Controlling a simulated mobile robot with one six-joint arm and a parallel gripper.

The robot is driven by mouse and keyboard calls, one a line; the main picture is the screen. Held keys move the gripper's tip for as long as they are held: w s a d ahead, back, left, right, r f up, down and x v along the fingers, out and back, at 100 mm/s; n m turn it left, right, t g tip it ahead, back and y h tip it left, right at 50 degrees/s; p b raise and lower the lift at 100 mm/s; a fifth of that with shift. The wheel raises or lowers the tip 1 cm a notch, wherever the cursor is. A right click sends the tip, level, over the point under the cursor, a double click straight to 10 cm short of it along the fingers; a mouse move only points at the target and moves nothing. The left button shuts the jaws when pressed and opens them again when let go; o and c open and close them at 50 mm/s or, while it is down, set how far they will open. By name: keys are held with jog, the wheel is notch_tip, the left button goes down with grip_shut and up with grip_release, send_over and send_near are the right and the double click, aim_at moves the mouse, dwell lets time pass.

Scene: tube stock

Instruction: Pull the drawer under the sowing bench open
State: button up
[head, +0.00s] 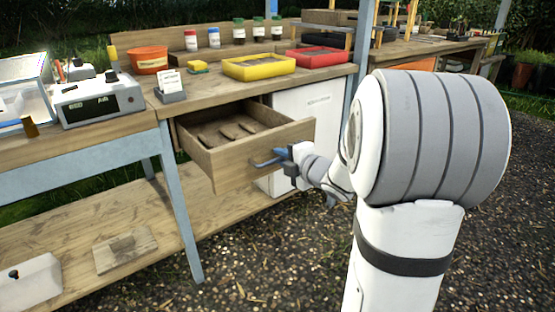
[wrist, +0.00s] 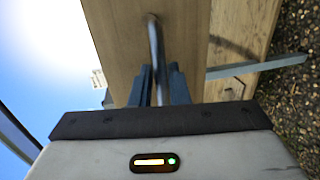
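The wooden drawer (head: 222,166) under the sowing bench (head: 190,100) stands pulled well out, and its inside with several dark curved shapes or dividers shows from above. Its front board also fills the middle of the wrist view (wrist: 115,40). A grey metal bar handle (wrist: 154,40) runs down the front board. My gripper (head: 276,156) is at the drawer front, and in the wrist view its two dark blue fingers (wrist: 160,80) are closed around the handle, one on each side. The fingers partly hide the handle in the head view.
A white cabinet (head: 308,104) stands under the bench to the right of the drawer. A grey-blue bench leg (head: 180,200) is to its left. Yellow (head: 258,68) and red (head: 320,57) trays sit on top. Gravel floor (head: 270,260) is open in front.

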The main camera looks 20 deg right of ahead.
jog(key=shift+o, duration=0.7)
jog(key=shift+a, duration=0.1)
jog(key=shift+o, duration=0.2)
jog(key=shift+a, duration=0.15)
jog(key=p+v, duration=0.2)
jog(key=v, duration=0.5)
jog(key=shift+s, duration=0.35)
